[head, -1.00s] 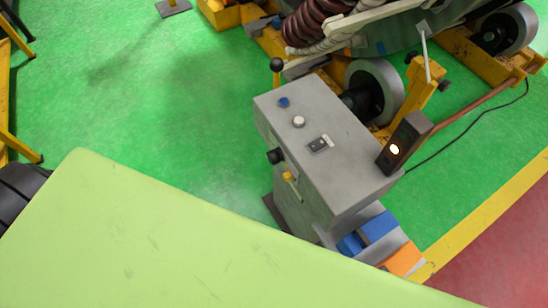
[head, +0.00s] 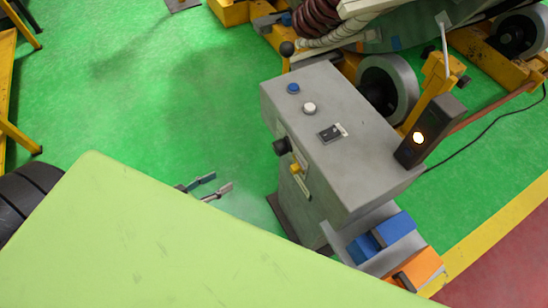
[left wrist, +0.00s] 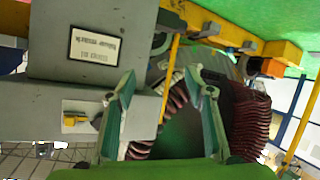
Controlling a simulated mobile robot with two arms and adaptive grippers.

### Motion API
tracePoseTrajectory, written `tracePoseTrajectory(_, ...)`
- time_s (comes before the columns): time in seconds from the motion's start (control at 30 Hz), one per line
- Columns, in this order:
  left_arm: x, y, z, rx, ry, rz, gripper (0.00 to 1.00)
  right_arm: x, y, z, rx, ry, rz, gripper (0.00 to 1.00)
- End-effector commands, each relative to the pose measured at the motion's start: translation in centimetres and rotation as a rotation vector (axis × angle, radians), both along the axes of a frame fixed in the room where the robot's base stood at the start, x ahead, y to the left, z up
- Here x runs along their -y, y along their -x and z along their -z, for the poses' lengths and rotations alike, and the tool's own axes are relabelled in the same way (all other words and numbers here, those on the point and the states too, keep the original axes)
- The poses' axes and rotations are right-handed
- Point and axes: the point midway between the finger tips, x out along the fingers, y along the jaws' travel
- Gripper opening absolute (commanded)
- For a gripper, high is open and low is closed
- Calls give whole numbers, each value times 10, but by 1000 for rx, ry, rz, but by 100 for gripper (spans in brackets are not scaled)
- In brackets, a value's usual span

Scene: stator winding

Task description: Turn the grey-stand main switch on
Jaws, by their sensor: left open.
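The grey stand (head: 350,160) is in the middle of the head view. Its top has a blue button (head: 293,88), a white button (head: 309,108) and a small black switch (head: 330,133). Its left side carries a black knob (head: 282,146) and a yellow switch handle (head: 296,169). I cannot tell which is the main switch. My left gripper (head: 219,183) is open and empty, left of the stand and apart from it. In the left wrist view the open fingers (left wrist: 157,80) are right of the yellow handle (left wrist: 75,121) on its pale plate. My right gripper is not in view.
A lamp box (head: 430,130) with a lit light stands at the stand's right edge. Blue and orange parts (head: 397,228) sit at its lower right. Yellow-framed machinery with a grey wheel (head: 388,85) is behind it. Green floor left of the stand is free.

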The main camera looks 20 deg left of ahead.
Motion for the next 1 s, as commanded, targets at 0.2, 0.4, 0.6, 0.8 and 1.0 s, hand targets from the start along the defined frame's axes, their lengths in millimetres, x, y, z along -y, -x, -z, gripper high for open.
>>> tracePoseTrajectory(0.2,50,-3,-103,150,373,163,48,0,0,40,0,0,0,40)
tracePoseTrajectory(0.4,68,4,-146,168,529,212,48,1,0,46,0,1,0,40)
tracePoseTrajectory(0.6,81,-12,-151,175,542,214,48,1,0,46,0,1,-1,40)
tracePoseTrajectory(0.8,107,-46,-152,178,541,215,48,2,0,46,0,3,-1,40)
tracePoseTrajectory(1.0,132,-78,-151,176,539,214,48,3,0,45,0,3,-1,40)
